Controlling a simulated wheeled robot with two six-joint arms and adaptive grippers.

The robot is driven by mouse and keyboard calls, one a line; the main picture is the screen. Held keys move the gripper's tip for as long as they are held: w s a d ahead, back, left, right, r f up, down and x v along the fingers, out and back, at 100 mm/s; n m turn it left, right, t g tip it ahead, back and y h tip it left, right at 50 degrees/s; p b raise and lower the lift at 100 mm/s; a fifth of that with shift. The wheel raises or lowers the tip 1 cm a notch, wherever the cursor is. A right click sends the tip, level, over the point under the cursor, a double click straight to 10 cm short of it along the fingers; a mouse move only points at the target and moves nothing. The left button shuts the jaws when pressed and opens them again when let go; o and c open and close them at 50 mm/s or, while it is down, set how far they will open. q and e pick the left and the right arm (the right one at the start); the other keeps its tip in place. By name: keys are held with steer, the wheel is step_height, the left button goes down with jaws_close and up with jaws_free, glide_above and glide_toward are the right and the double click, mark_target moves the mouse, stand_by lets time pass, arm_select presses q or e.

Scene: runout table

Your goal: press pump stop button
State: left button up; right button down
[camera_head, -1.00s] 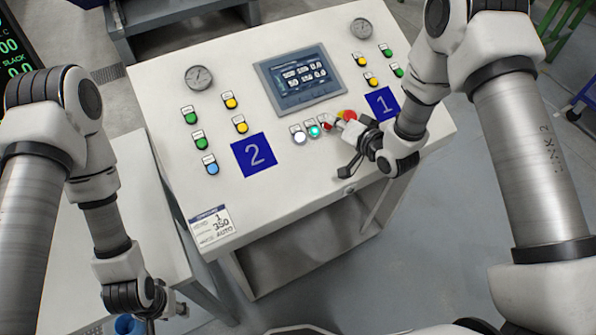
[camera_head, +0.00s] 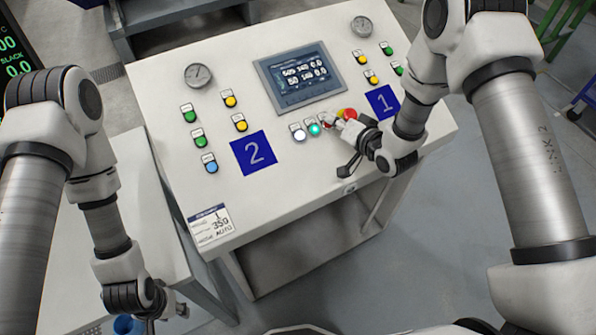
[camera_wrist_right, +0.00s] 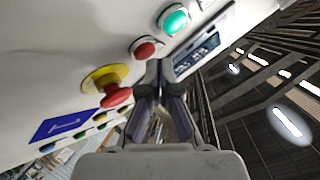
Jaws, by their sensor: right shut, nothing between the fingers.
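A small red push button (camera_head: 326,125) sits between a lit green button (camera_head: 315,129) and a red mushroom button (camera_head: 348,114); button labels are too small to read. My right gripper (camera_head: 338,124) is shut and empty, its tips close to the small red button. In the right wrist view the shut fingertips (camera_wrist_right: 159,68) are just below the red button (camera_wrist_right: 145,48); I cannot tell whether they touch. My left gripper (camera_head: 168,308) is low at the left, away from the panel; its jaws are unclear.
The mushroom button with its yellow collar (camera_wrist_right: 98,80) stands out close beside the right fingers. A lit white button (camera_head: 299,134), a display screen (camera_head: 300,78), gauges and green, yellow and blue buttons are elsewhere on the panel. A blue object (camera_head: 127,325) is near my left gripper.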

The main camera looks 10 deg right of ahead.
steer(key=shift+w+f+b, duration=0.1)
steer(key=shift+f+b, duration=0.45)
stand_by(1.0)
steer(key=shift+r+p, duration=0.65)
steer(key=shift+r, duration=0.05)
steer(key=shift+s+d+r, duration=0.1)
steer(key=shift+s+r, duration=0.05)
steer(key=shift+s, duration=0.05)
steer(key=shift+r+p, duration=0.3)
steer(key=shift+p, duration=0.05)
steer(key=r+p, duration=0.1)
steer(key=s+r+p, duration=0.1)
steer(key=r, duration=0.1)
steer(key=s+r+p, duration=0.1)
steer(key=shift+s+d+r, duration=0.15)
steer(key=shift+d+r, duration=0.2)
steer(key=shift+r, duration=0.05)
stand_by(0.8)
